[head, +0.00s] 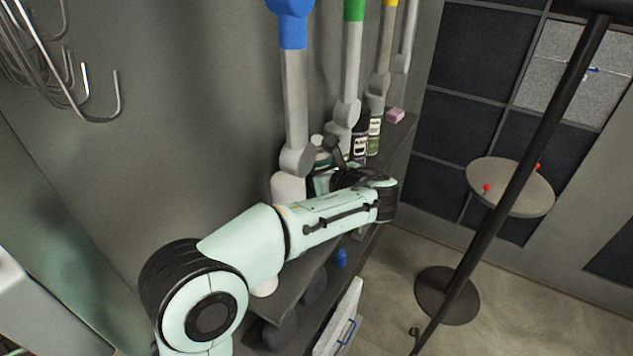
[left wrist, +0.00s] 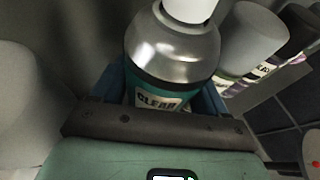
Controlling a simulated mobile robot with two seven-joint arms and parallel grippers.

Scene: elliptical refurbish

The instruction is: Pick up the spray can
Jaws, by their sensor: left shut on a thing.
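A spray can (left wrist: 172,50) with a silver shoulder, white top and teal body labelled "CLEAR" stands out in the left wrist view. My left gripper (left wrist: 163,92) is shut on it, with a blue finger on each side of its body. In the head view the can (head: 321,157) shows only in part, behind my left arm, at the shelf by the wall. The gripper's fingers are mostly hidden there by the wrist. Whether the can's base touches the shelf cannot be seen. My right gripper is not in view.
More spray cans, a black-labelled one (head: 360,143) and a green one (head: 375,133), stand just beyond on the shelf (head: 397,137). A pink block (head: 396,115) lies near its far end. A black pole (head: 520,170) stands at right.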

